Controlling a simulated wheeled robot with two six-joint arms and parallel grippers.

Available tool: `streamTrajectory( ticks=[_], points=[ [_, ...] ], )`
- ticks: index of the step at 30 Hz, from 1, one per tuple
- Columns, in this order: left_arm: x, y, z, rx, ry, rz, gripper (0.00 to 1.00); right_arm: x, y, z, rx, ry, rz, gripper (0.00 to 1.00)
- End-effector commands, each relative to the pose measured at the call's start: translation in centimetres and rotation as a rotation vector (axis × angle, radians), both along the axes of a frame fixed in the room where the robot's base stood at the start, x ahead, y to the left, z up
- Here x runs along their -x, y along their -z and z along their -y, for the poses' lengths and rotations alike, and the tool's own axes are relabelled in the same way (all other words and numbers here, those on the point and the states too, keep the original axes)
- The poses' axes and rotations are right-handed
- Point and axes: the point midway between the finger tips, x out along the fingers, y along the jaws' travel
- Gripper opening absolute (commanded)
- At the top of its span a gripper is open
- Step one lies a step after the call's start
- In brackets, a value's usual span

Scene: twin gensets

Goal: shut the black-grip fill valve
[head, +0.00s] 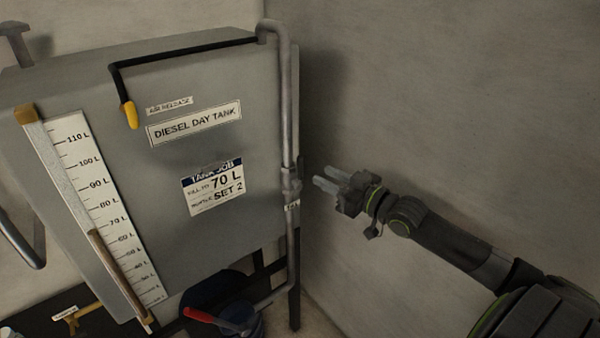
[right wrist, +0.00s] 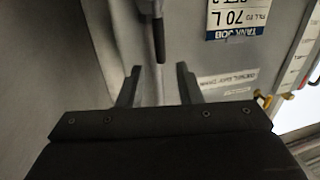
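The fill valve (head: 291,187) sits on the grey vertical pipe right of the diesel day tank, above a small tag (head: 292,206). Its lever does not show clearly in the head view. In the right wrist view a black grip (right wrist: 158,40) hangs down along the pipe, ahead of my fingers. My right gripper (head: 321,177) is right of the valve, open and empty, apart from the pipe. In the right wrist view its two fingers (right wrist: 159,72) stand apart, with the grip beyond the gap between them. My left gripper is out of view.
The grey tank (head: 210,105) bears a card (head: 213,187) reading 70 L, SET 2, and a sight gauge (head: 95,205). A yellow-grip lever (head: 129,115) is on the tank's upper front. A red lever (head: 205,318) is below. Bare wall (head: 460,120) stands on the right.

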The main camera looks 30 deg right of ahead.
Motion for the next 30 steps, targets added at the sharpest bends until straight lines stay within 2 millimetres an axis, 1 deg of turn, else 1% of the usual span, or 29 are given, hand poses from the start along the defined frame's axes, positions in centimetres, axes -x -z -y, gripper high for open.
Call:
streamTrajectory(
  ticks=[1, 6, 15, 21, 30],
  points=[
    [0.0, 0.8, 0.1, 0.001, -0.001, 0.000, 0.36, -0.8, 0.2, -0.2, -0.004, 0.000, 0.004, 0.32],
    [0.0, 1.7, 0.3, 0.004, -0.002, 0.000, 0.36, -3.2, 0.2, -0.9, -0.005, 0.000, 0.004, 0.32],
    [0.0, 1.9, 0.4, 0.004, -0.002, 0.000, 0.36, -7.1, -0.1, -2.0, -0.004, 0.001, 0.001, 0.32],
    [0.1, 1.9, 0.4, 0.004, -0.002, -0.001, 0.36, -8.4, 0.0, -2.4, -0.002, 0.001, -0.001, 0.32],
    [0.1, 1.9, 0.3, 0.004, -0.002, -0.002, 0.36, -8.6, 0.0, -2.4, -0.001, 0.000, -0.001, 0.32]
  ],
)
